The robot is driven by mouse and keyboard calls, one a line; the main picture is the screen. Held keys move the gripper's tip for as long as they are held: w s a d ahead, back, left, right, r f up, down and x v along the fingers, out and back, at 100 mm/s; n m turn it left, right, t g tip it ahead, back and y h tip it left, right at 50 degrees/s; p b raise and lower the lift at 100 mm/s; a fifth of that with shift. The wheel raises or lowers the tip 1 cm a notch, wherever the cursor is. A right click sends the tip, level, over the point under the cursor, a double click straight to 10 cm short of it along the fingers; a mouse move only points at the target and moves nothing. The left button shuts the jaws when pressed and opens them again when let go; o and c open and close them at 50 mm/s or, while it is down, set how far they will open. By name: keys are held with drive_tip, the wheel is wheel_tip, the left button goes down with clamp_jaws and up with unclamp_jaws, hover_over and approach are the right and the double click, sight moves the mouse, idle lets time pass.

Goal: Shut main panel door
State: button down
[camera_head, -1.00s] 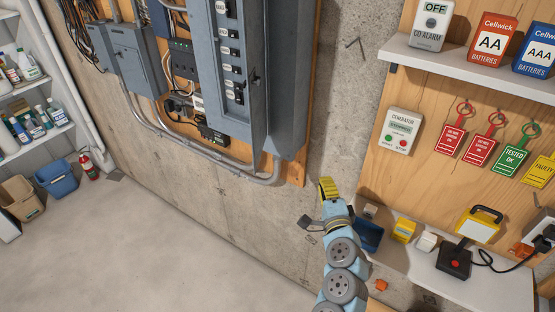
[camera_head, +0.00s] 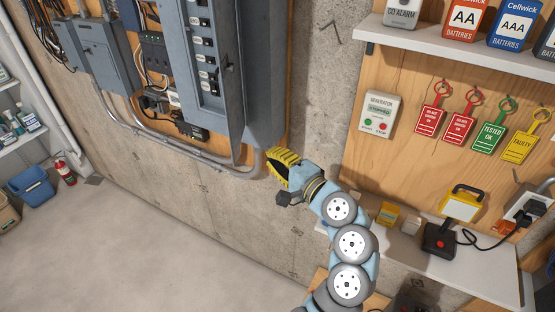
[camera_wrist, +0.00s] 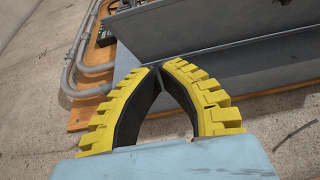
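The main panel (camera_head: 233,125) is a tall grey metal box on the wall, with a column of breakers (camera_head: 207,58) showing. A small dark latch shows on a long grey edge right of the breakers. I cannot tell clearly which grey sheet is the door and which is the box side. My gripper (camera_head: 271,158) has yellow ribbed fingers and is just below and right of the panel's lower end. In the wrist view its fingertips (camera_wrist: 160,68) come together, with nothing seen between them, in front of the grey metal (camera_wrist: 215,45). Contact with it is unclear.
Conduit (camera_head: 170,150) runs along the wall below the panel. On the right are a shelf (camera_head: 470,45) with battery boxes, a generator control (camera_head: 379,113), hanging tags (camera_head: 459,128) and a lower shelf (camera_head: 480,262) with small items. The floor (camera_head: 120,240) at left is open.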

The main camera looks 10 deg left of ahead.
sight(234, 138)
drive_tip(key=x, duration=0.2)
drive_tip(key=s+p+x, duration=0.1)
drive_tip(key=x, duration=0.2)
drive_tip(key=a+x, duration=0.1)
drive_tip(key=x, duration=0.1)
drive_tip(key=shift+a, duration=0.25)
drive_tip(key=shift+s+a+p, duration=0.1)
drive_tip(key=shift+a+p, duration=0.3)
drive_tip(key=shift+a, duration=0.4)
